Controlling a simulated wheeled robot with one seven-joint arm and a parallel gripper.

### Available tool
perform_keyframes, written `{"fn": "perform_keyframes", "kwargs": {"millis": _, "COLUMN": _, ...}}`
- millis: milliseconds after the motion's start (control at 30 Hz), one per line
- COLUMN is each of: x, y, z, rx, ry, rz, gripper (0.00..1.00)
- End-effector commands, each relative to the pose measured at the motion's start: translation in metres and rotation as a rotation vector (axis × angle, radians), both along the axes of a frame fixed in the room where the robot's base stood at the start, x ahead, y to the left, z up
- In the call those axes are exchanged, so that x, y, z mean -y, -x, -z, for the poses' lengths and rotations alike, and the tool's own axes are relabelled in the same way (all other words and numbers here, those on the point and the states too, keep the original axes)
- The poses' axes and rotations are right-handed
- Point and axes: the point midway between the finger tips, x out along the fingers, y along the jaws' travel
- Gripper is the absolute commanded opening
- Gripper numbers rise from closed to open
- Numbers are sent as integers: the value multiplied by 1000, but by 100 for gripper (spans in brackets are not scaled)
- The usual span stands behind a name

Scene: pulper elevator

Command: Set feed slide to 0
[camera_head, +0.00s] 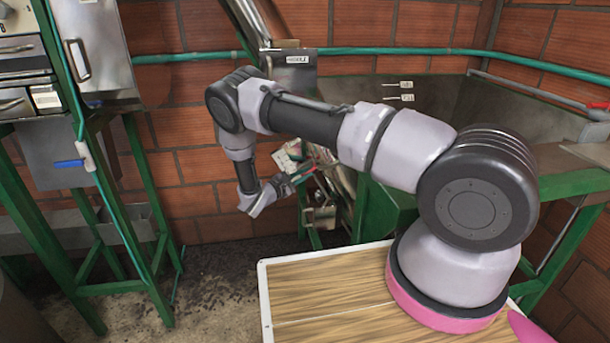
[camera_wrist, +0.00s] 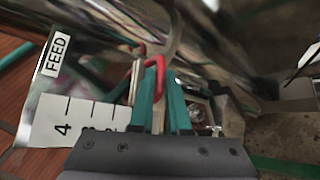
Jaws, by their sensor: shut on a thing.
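The feed slide's white FEED label (camera_wrist: 57,55) is at the left of the wrist view, on a metal plate. Below it is a white scale (camera_wrist: 75,122) with tick marks and a clear 4; the figures beside it are too dark to read. A red slide handle (camera_wrist: 158,66) stands between the teal fingers of my gripper (camera_wrist: 160,88), which is shut on it. In the head view my gripper (camera_head: 307,172) is small, at the slide beneath the arm. The pointer's place on the scale cannot be told.
A metal hopper (camera_head: 440,100) on a green frame stands behind my arm. A green-framed machine (camera_head: 100,180) with a blue-handled valve (camera_head: 68,163) stands at the left. Bare floor (camera_head: 215,275) lies between them. A brick wall closes the back.

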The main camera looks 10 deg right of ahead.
Motion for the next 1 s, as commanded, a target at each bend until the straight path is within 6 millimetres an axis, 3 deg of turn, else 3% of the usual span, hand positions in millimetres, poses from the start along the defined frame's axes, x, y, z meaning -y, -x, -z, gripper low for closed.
{"fn": "perform_keyframes", "kwargs": {"millis": 1000, "x": 2, "y": 0, "z": 5, "rx": 0, "ry": 1, "rz": -1, "gripper": 0}}
